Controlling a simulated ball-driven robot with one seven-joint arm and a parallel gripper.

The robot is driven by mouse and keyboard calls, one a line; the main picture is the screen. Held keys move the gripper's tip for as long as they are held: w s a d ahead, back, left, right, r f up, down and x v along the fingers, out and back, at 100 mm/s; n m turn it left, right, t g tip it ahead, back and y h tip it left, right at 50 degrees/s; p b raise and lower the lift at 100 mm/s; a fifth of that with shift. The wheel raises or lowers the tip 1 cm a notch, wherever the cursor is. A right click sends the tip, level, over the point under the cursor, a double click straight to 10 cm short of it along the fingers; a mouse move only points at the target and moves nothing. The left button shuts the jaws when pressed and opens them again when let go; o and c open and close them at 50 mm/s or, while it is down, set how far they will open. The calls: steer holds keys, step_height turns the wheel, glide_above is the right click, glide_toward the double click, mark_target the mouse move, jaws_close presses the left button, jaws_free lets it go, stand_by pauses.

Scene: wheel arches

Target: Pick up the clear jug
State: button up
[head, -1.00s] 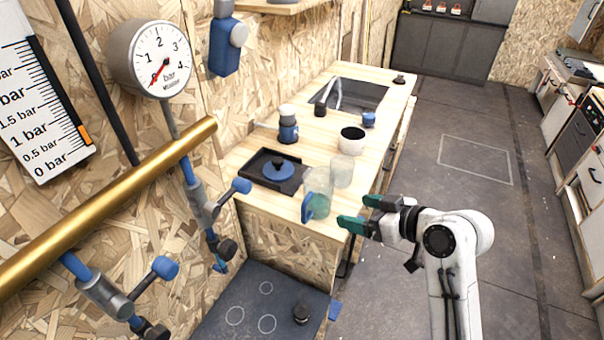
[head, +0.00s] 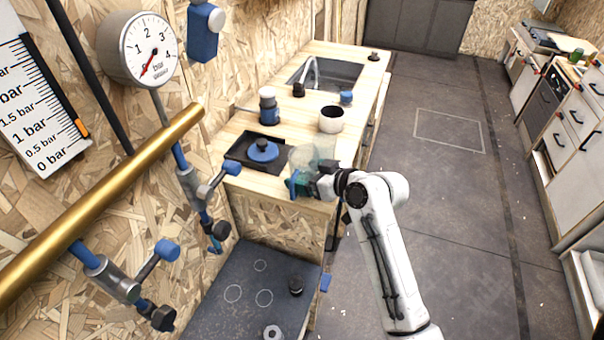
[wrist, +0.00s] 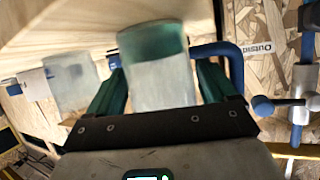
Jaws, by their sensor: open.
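The clear jug (head: 301,162) stands at the near right end of the wooden counter, with a blue handle (head: 294,184) low on its near side. In the head view my gripper (head: 309,178) is at the jug and partly covers it. In the wrist view the jug (wrist: 160,75) is between the two green fingers of my open gripper (wrist: 162,72), with its greenish part farther away. The blue handle reaches out past the right finger. I cannot tell whether either finger touches the jug.
A second clear vessel (wrist: 70,82) stands close beside the left finger. A black tray (head: 236,152) with a blue-lidded pot (head: 263,151) is left of the jug. A white cup (head: 331,119) and a blue-and-white container (head: 268,106) stand behind. The floor on the right is clear.

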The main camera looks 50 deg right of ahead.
mark_target(316, 166)
steer(key=shift+w+f, duration=0.1)
steer(key=shift+w, duration=0.1)
steer(key=c, duration=0.8)
steer(key=shift+r, duration=0.2)
steer(key=shift+s+r+b, duration=0.1)
steer(key=shift+r+b, duration=0.25)
steer(key=shift+r, duration=1.15)
steer(key=s+d+r+b, duration=0.1)
steer(key=s+d+r, duration=0.5)
steer(key=s+r, duration=0.3)
steer(key=shift+d+f+v, duration=0.25)
steer(key=shift+d+v, duration=0.05)
steer(key=shift+v, duration=1.3)
steer(key=shift+s, duration=0.1)
